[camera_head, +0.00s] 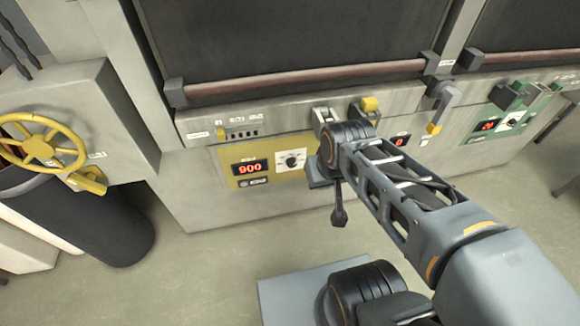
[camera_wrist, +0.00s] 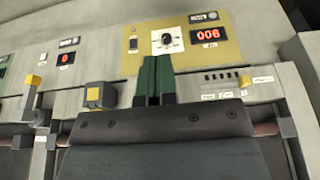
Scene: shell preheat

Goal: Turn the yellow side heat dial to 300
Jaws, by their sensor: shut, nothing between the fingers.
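The yellow side panel (camera_head: 240,152) is on the furnace front in the head view, with a red display (camera_head: 250,168) reading 900. The heat dial (camera_head: 291,160), a dark knob on a white plate, is right of that display. In the wrist view the panel (camera_wrist: 218,60) appears upside down, with the dial (camera_wrist: 167,39) left of the display (camera_wrist: 207,36). My gripper (camera_wrist: 157,62) shows there as dark green fingers closed together and empty. Its tips appear just below the dial in the picture; contact cannot be told. My arm hides the fingers in the head view.
A yellow-tipped latch (camera_head: 369,105) and a hanging yellow-tipped handle (camera_head: 434,128) sit right of my wrist. A green panel (camera_head: 508,118) is farther right. A yellow handwheel (camera_head: 40,145) is at left. A long door bar (camera_head: 300,80) runs above the panel. Floor in front is open.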

